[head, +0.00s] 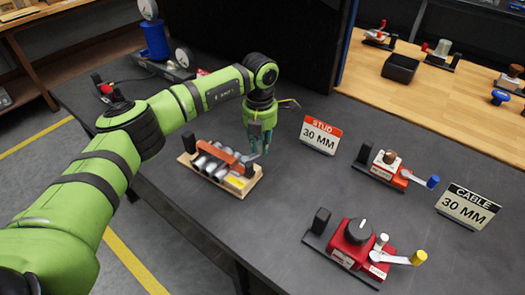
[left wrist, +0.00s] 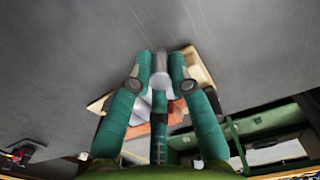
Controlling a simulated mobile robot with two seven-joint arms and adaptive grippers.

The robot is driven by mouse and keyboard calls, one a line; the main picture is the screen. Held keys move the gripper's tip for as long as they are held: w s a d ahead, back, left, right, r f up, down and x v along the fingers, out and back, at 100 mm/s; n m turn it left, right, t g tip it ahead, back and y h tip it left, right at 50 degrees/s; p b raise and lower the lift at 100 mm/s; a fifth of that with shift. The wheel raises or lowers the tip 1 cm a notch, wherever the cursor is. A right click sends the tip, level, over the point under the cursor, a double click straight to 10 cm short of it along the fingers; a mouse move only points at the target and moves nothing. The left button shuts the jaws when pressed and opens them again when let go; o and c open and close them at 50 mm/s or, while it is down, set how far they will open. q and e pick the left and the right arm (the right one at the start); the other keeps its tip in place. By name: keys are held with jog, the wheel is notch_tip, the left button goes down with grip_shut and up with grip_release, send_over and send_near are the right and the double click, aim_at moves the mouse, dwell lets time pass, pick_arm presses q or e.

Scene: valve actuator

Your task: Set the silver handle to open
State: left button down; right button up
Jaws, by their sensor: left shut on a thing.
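A wooden board (head: 190,164) carries a valve with silver rounded parts (head: 212,153) and an orange bar (head: 236,162). My left gripper (head: 259,150) reaches down at the board's right end, beside the orange bar. In the left wrist view, the teal fingers (left wrist: 160,75) are closed around the silver handle (left wrist: 160,62), with its pale round end showing between the tips. In the head view the fingers hide much of the handle. The board (left wrist: 199,66) and part of the orange bar (left wrist: 178,110) show behind the fingers. My right gripper is not in view.
A "STUD 30 MM" sign (head: 320,135) stands just right of my gripper. Farther right are a red-and-white valve unit (head: 384,167), a red knob unit (head: 352,245) and a "CABLE 30 MM" sign (head: 467,206). The dark tabletop (head: 290,195) in front of the board is clear.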

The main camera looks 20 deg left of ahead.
pick_arm(q)
jog(key=n, duration=0.1)
jog(key=a+n, duration=0.1)
jog(key=shift+w+n+b, duration=0.25)
jog(key=shift+n+b, duration=0.05)
jog(key=shift+b, duration=0.1)
jog(key=shift+w+a+n, duration=0.15)
jog(key=shift+a+n, duration=0.4)
jog(key=shift+n, duration=0.65)
jog(key=c, duration=1.1)
grip_release()
jog(key=shift+c, duration=0.2)
notch_tip(320, 180, up, 12)
